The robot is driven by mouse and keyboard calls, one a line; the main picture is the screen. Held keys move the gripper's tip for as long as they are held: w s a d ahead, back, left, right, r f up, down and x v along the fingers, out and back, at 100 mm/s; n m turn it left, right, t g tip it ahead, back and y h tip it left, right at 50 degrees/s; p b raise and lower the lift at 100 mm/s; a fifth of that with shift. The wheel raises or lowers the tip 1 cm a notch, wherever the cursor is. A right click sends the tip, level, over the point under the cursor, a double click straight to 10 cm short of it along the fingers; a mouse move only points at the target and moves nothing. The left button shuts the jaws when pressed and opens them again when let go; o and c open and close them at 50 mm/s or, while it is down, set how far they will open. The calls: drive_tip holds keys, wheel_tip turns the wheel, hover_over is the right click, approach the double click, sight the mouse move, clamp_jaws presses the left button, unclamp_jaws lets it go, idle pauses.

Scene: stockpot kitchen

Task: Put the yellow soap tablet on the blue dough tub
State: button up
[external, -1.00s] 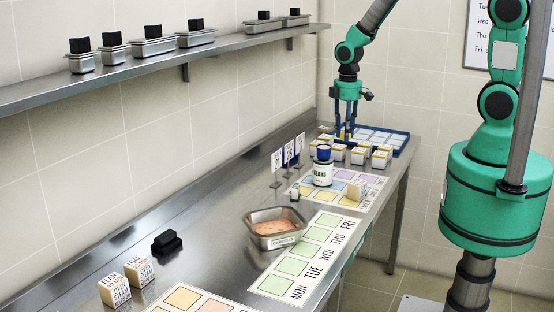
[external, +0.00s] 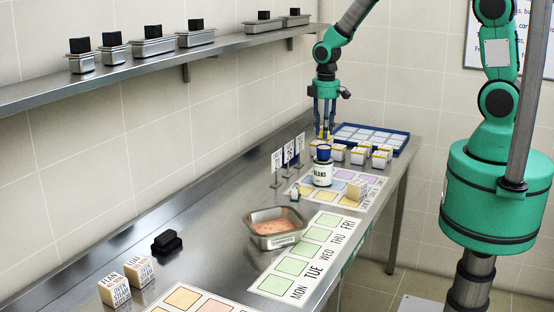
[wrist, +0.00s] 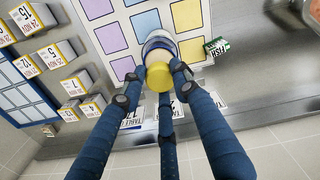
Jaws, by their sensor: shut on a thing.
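The yellow soap tablet (wrist: 159,77) is a round yellow piece held between the blue fingers of my gripper (wrist: 156,88) in the wrist view. In the external view my gripper (external: 325,133) points down above the far part of the counter.
Numbered cards on stands (external: 277,163) are left of the can. White and yellow boxes (external: 359,156) and a blue tray (external: 398,141) are behind it to the right.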

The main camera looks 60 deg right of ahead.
drive_tip(key=shift+f, duration=1.7)
drive_tip(key=shift+f, duration=0.15)
drive_tip(key=o, duration=1.1)
drive_tip(key=shift+c, duration=0.2)
wheel_tip(320, 180, up, 12)
drive_tip(key=shift+r, duration=0.15)
